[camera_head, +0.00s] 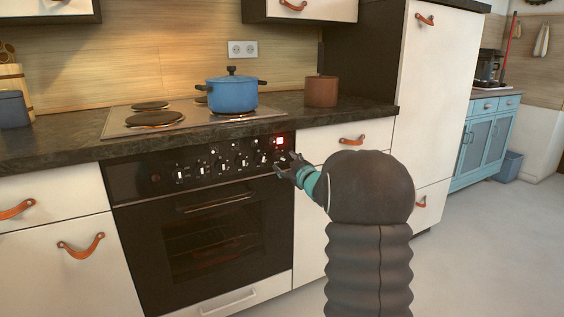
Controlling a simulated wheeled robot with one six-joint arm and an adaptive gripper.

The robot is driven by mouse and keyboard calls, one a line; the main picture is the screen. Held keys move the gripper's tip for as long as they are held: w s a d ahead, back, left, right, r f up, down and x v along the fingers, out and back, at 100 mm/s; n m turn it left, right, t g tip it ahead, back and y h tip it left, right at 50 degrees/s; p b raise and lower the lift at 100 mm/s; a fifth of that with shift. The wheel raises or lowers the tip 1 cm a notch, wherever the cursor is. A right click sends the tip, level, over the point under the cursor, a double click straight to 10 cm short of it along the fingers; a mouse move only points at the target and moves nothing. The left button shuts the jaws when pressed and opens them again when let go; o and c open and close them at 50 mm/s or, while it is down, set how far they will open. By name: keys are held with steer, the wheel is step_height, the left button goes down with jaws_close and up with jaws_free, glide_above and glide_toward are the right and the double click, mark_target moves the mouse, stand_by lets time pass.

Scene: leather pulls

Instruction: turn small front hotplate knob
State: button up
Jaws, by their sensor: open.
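The row of hotplate knobs (219,160) runs along the black control panel above the oven (213,240). The knobs are small and dark with white marks, and I cannot tell which one is for the small front hotplate. A red light (279,141) glows at the panel's right end. My gripper (284,166) is open beside the right end of the panel, just right of the last knobs. I cannot tell whether a fingertip touches the panel or a knob. The hob (180,125) above has dark round hotplates.
A blue pot (232,95) with a lid stands on the right of the hob. A brown pot (321,91) stands on the dark counter (60,146). The oven handle (215,203) and leather drawer pulls (352,140) stick out below. The floor (480,250) at right is clear.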

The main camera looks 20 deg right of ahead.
steer(key=s, duration=0.8)
steer(key=shift+s+d, duration=0.1)
